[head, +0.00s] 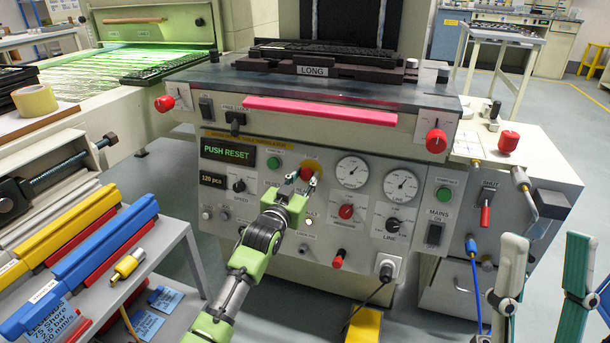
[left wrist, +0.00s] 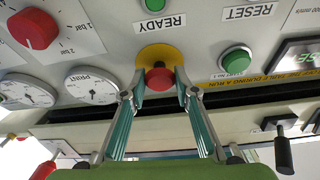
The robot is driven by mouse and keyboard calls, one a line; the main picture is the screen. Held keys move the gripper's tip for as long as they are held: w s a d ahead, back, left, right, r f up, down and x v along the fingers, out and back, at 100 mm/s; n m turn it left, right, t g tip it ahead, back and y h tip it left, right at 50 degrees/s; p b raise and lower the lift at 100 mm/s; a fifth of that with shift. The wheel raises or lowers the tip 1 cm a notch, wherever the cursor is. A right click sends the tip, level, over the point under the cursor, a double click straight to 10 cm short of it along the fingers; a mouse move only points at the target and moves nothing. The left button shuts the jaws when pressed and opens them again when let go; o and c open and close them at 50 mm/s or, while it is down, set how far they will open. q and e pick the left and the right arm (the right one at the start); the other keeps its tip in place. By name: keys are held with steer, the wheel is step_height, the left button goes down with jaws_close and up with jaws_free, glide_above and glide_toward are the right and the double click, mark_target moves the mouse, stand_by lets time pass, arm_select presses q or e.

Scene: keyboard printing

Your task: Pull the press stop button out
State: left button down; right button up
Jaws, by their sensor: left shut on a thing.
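The press stop button is a red knob on a yellow round plate (head: 313,162) on the grey control panel, below the pink bar. In the head view my left gripper (head: 304,184) reaches up to it and partly covers it. In the left wrist view the red stop button (left wrist: 160,77) sits between the two fingertips of my left gripper (left wrist: 158,92), which are closed on its sides. My right gripper (head: 543,285) is at the lower right of the head view, its fingers spread apart and empty, away from the panel.
A green display (head: 228,152) reads PUSH RESET. Green buttons (head: 273,163), a dial (head: 346,211) and gauges (head: 352,172) surround the stop button. The pink bar (head: 320,111) juts out above. A side table with blue and yellow bars (head: 85,262) stands at the left.

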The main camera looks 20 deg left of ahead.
arm_select(q)
steer(key=shift+s+p, duration=0.2)
steer(key=shift+p, duration=0.35)
steer(key=shift+d+f, duration=0.1)
steer(key=c, duration=2)
jaws_free()
steer(key=o, duration=0.4)
steer(key=shift+s, duration=0.1)
steer(key=shift+o, duration=0.2)
steer(key=shift+s, duration=0.1)
arm_select(e)
steer(key=w+a+f+g+h, duration=0.1)
steer(key=w+f+g, duration=0.2)
steer(key=w, duration=0.3)
steer(key=shift+f+g, duration=0.4)
steer(key=shift+f, duration=0.25)
steer(key=shift+a, duration=0.1)
arm_select(q)
steer(key=s+a, duration=0.1)
steer(key=s, duration=1.1)
arm_select(e)
steer(key=shift+h, duration=0.3)
